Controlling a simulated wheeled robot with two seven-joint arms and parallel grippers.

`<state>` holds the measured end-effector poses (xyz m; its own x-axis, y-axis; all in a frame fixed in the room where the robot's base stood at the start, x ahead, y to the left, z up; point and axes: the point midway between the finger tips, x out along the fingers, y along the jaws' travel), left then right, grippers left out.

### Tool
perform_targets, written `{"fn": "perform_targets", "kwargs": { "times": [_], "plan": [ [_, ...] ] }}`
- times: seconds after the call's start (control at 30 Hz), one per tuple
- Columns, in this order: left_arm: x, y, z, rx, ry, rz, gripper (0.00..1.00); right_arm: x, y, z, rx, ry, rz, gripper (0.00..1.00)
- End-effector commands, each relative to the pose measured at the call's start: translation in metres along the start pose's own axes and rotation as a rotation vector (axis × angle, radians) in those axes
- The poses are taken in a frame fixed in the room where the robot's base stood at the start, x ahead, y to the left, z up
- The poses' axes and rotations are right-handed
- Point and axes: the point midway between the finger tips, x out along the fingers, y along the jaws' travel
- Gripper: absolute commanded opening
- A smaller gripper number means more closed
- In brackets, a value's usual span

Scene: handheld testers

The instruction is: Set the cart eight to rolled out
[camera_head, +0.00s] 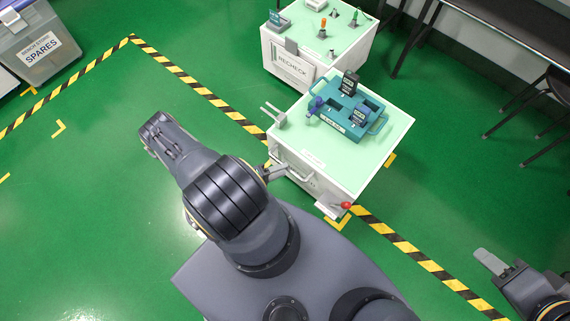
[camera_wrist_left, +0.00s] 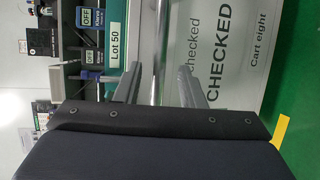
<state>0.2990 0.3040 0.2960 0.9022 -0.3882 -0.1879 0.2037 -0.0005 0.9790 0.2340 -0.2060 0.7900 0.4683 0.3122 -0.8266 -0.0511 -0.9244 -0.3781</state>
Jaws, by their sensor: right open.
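Cart eight (camera_head: 385,165) is a white cart with a pale green top, marked CHECKED and Cart eight on its front (camera_wrist_left: 225,50). A teal tray (camera_head: 373,128) with dark handheld testers (camera_head: 350,84) lies on it. A bar handle (camera_head: 293,174) runs along its front; it also shows in the left wrist view (camera_wrist_left: 161,50). My left gripper (camera_head: 272,172) is at this handle, partly hidden by my arm. In the left wrist view its fingers (camera_wrist_left: 160,80) stand apart either side of the bar; contact is unclear. My right gripper (camera_head: 490,262) is open, empty, away from the cart.
A red-knobbed lever (camera_head: 346,205) sticks out at the cart's near corner. A RECHECK cart (camera_head: 291,66) stands close behind. Black-yellow floor tape (camera_head: 415,253) runs up to cart eight from both sides. Dark tables (camera_head: 520,35) are at right, a SPARES bin (camera_head: 40,50) at left. Green floor at left is clear.

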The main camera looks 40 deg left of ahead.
Motion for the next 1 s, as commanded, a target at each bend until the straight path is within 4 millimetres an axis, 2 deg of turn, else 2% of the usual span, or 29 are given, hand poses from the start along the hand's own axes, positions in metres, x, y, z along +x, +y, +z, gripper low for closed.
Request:
{"fn": "perform_targets", "kwargs": {
  "times": [0.1, 0.33, 1.0],
  "plan": [
    [-0.023, 0.001, -0.001, 0.0, 0.003, -0.002, 0.36, -0.003, -0.001, -0.001, 0.0, 0.0, 0.0, 0.43],
    [-0.049, 0.0, 0.0, -0.001, 0.002, -0.002, 0.36, -0.004, -0.002, -0.002, 0.0, 0.0, 0.0, 0.43],
    [-0.052, 0.001, -0.001, 0.001, -0.004, -0.001, 0.36, -0.004, -0.002, -0.002, 0.0, 0.0, 0.0, 0.43]
  ]
}}
